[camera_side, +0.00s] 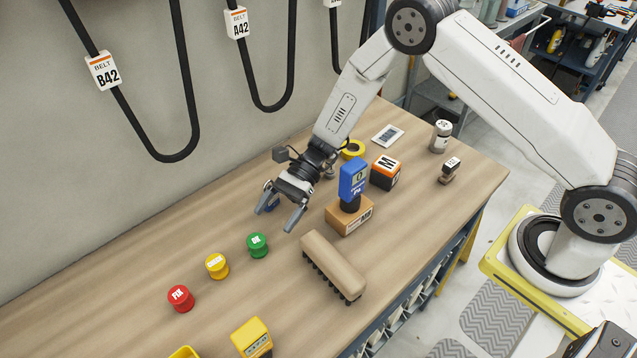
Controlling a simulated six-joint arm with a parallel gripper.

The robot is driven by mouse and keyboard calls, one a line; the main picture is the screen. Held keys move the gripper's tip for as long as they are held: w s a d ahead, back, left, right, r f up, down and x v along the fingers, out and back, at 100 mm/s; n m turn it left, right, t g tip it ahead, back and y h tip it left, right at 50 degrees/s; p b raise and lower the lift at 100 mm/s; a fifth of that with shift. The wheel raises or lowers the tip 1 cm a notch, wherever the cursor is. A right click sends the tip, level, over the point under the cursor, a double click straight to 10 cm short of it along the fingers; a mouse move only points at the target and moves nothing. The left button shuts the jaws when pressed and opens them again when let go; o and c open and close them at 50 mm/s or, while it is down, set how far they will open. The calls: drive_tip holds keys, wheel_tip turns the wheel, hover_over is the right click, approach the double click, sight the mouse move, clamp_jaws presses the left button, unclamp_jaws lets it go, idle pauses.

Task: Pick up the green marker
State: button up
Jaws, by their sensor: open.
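The green marker (257,245) is a short round green piece with a white label on top. It stands upright on the wooden bench, in a row with a yellow one and a red one. My gripper (277,219) is open, with its two fingers pointing down and left toward the green marker. It appears above the bench, up and right of the marker in the picture, with nothing seen between the fingers. The marker is fully in view and apart from the fingers.
A yellow marker (217,266) and a red marker (180,298) stand to the left. A brush (334,262), a blue stamp (353,180) on a cardboard box (349,217), and an orange-black box (385,172) stand to the right.

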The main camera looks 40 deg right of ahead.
sight(256, 240)
drive_tip(key=shift+x, duration=1.05)
drive_tip(key=shift+a, duration=0.2)
drive_tip(key=shift+x, duration=2.3)
clamp_jaws()
drive_tip(key=shift+r, duration=0.2)
drive_tip(key=shift+r, duration=4.9)
